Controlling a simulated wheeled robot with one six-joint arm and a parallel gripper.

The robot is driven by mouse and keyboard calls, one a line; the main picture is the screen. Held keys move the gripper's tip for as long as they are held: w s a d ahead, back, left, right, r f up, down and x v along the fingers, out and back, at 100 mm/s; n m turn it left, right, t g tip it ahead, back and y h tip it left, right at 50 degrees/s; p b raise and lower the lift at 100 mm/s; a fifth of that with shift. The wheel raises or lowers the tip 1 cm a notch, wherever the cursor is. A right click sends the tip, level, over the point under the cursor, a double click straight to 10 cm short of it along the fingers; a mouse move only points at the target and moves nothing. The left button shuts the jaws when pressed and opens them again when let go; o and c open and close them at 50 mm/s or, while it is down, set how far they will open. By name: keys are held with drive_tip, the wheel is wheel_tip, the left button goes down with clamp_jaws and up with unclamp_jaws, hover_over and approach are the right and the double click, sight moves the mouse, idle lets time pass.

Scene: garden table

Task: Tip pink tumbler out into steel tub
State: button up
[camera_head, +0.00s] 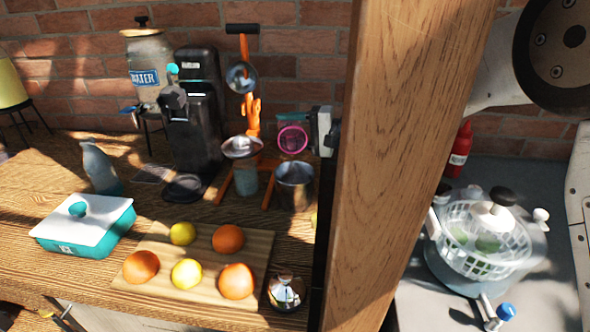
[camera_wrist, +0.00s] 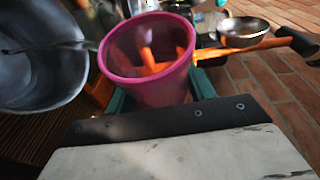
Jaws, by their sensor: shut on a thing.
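The pink tumbler (camera_head: 292,139) is in my gripper (camera_head: 305,126), held in the air above the steel tub (camera_head: 294,186). Its round mouth faces the head camera, so it looks tilted well over. In the wrist view the tumbler (camera_wrist: 150,82) sits between the teal fingers of my gripper (camera_wrist: 160,92), and its open mouth shows. Orange shapes show within its rim; I cannot tell whether they are inside or seen through it. The steel tub (camera_wrist: 38,75) is beside it at the left of the wrist view. The tub stands upright on the wooden counter.
A wooden post (camera_head: 400,150) hides most of my arm. An orange press (camera_head: 250,105) and a lidded jar (camera_head: 243,175) stand close to the tub. A black machine (camera_head: 195,125) stands left.

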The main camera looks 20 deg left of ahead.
drive_tip(key=shift+f, duration=0.1)
drive_tip(key=shift+s+n, duration=0.1)
drive_tip(key=shift+n, duration=0.2)
drive_tip(key=shift+s+d+r+n+y, duration=0.2)
drive_tip(key=shift+r+n+y, duration=0.15)
drive_tip(key=shift+n, duration=0.25)
drive_tip(key=shift+s+d+r+n+y, duration=0.1)
drive_tip(key=shift+s+r+n+y, duration=0.2)
drive_tip(key=shift+n, duration=0.3)
drive_tip(key=shift+r+n, duration=0.15)
drive_tip(key=shift+n, duration=0.15)
idle(0.4)
